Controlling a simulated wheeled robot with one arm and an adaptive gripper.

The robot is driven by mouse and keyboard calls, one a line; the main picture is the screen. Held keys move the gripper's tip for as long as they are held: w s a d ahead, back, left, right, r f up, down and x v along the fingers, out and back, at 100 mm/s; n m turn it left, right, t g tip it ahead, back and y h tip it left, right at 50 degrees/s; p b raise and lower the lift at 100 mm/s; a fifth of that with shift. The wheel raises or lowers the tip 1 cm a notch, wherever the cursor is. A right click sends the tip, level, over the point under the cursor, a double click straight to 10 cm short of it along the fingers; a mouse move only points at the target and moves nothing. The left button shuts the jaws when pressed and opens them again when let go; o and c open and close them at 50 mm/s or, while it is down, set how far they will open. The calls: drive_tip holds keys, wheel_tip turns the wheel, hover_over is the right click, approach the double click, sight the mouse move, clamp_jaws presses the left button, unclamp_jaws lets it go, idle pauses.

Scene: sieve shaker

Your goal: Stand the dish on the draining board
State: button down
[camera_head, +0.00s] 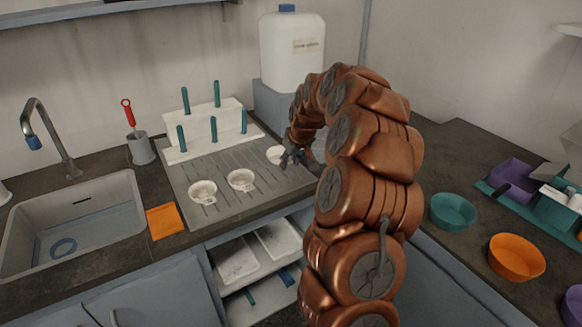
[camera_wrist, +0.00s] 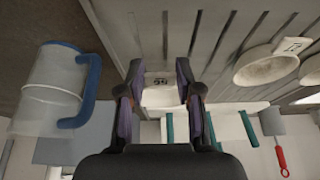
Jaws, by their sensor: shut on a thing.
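The white dish in my gripper (camera_wrist: 156,82) carries a dark printed mark. It sits between the two fingers in the wrist view (camera_wrist: 160,98). In the head view my gripper (camera_head: 291,156) is at the right part of the grey draining board (camera_head: 225,168), with the white dish (camera_head: 275,154) at its fingertips. I cannot tell whether the dish touches the board. Two other white dishes, a left one (camera_head: 203,192) and a middle one (camera_head: 241,179), stand on the ribbed board, apart from each other.
A white peg rack (camera_head: 205,130) with teal pegs stands behind the board. A large jug (camera_head: 292,55) stands on a grey block behind my arm. The sink (camera_head: 75,235) and an orange cloth (camera_head: 164,221) are left. Teal (camera_head: 453,211) and orange (camera_head: 516,257) bowls are right.

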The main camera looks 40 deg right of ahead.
drive_tip(key=shift+f, duration=1.25)
drive_tip(key=shift+f, duration=0.1)
drive_tip(key=c, duration=0.8)
unclamp_jaws()
drive_tip(key=shift+b+v, duration=0.75)
drive_tip(key=shift+v, duration=5.4)
